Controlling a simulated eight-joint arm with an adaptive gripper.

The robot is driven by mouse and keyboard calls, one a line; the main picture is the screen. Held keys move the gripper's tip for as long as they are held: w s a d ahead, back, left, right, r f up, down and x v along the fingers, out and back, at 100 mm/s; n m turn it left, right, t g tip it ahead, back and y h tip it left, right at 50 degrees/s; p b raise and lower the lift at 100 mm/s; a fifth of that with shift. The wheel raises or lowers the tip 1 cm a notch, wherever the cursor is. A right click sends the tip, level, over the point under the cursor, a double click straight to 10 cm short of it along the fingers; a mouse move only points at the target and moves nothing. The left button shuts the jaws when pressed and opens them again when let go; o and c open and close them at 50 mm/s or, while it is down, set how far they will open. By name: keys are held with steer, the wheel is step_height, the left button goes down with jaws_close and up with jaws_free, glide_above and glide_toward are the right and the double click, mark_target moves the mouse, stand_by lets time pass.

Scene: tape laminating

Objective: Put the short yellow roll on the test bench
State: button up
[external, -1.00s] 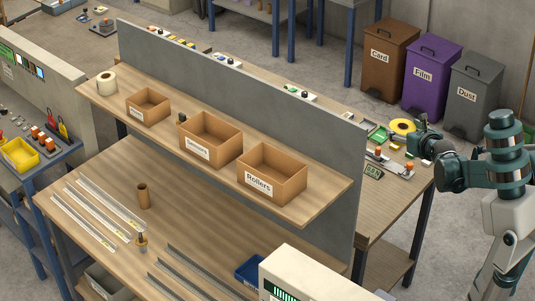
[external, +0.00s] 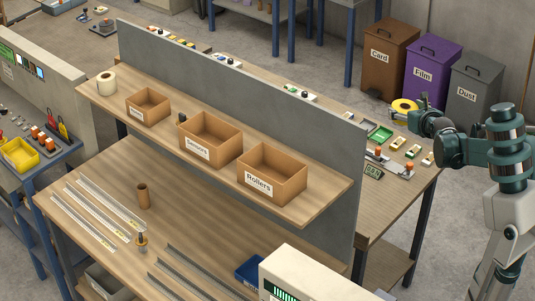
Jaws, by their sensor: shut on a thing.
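The short yellow roll (external: 403,104), a yellow ring with a pale centre, is at the tip of my gripper (external: 412,112). My gripper is shut on it. The fingers are small in this view and partly hidden by the roll. The roll appears raised above the far part of the test bench (external: 408,174), the wooden table at the right behind the grey partition. Its exact height cannot be told.
The bench holds a green tray (external: 380,134), several small yellow-topped blocks (external: 413,151), a grey fixture with orange knobs (external: 388,163) and a small display (external: 373,171). Card (external: 388,60), film (external: 432,75) and dust (external: 472,92) bins stand behind.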

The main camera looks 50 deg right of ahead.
steer(key=w+a+f+n+t+y+b, duration=0.1)
steer(key=w+f+n+y+b, duration=0.1)
steer(key=w+f, duration=0.4)
steer(key=w+a+f+n+y+b, duration=0.2)
steer(key=w+f, duration=0.4)
steer(key=f, duration=0.9)
steer(key=w+a+f+n+t+y+b, duration=0.1)
steer(key=w+f+n+y+b, duration=0.3)
steer(key=f, duration=0.7)
steer(key=shift+w+a+n+t+y, duration=0.3)
steer(key=shift+w+a+y, duration=0.4)
steer(key=shift+w, duration=0.5)
steer(key=shift+d, duration=0.1)
steer(key=shift+f, duration=0.2)
steer(key=shift+f+b, duration=0.7)
steer(key=shift+f, duration=2.3)
steer(key=shift+f, duration=0.1)
steer(key=shift+f+b, duration=0.35)
steer(key=shift+f, duration=1.45)
steer(key=shift+f, duration=0.1)
